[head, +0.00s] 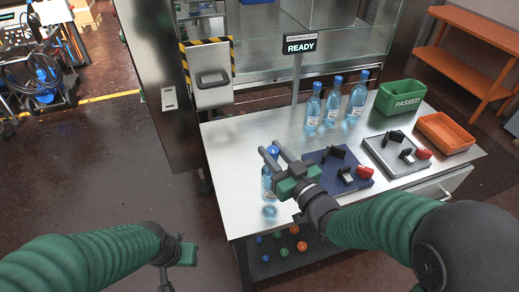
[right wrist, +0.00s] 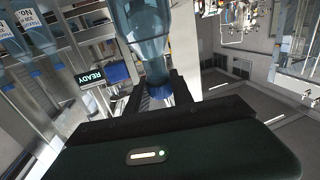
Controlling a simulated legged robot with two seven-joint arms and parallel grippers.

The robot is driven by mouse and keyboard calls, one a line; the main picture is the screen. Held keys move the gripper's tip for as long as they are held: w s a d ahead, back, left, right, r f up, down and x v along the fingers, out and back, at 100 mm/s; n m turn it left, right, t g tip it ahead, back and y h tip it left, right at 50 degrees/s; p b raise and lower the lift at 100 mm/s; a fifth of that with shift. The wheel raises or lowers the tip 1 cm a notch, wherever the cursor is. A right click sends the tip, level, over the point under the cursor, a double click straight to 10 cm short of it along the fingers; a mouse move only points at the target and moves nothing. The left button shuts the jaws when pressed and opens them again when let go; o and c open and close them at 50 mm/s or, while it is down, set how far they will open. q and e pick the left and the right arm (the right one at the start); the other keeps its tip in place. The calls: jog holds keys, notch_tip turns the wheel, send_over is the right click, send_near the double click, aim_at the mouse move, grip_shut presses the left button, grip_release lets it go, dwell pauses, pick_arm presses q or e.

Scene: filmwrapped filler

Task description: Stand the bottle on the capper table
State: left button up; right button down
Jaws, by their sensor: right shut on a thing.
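A clear blue bottle with a blue cap (head: 267,184) is upright at the left part of the steel table (head: 230,150). My right gripper (head: 279,165) is shut on its upper part. In the right wrist view the bottle (right wrist: 146,28) appears upside down, its neck between the fingers (right wrist: 156,95) and its blue cap toward the palm. A reflection shows on the table just below its base; I cannot tell whether the base touches the steel. My left gripper (head: 176,262) is low at the left, away from the table, its fingers partly hidden.
Several similar bottles (head: 312,110) stand at the table's back. A blue fixture (head: 325,157) and a grey fixture (head: 378,150) with red parts lie right of my gripper. A green PASSED bin (head: 401,98) and an orange tray (head: 444,133) are farther right. A READY sign (head: 299,45) stands behind.

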jog(key=w+a+f, duration=0.3)
jog(key=w+f, duration=0.1)
jog(key=shift+w+a, duration=0.15)
jog(key=shift+a, duration=0.1)
jog(key=c, duration=1.6)
grip_release()
jog(key=shift+f, duration=0.1)
jog(key=o, duration=0.5)
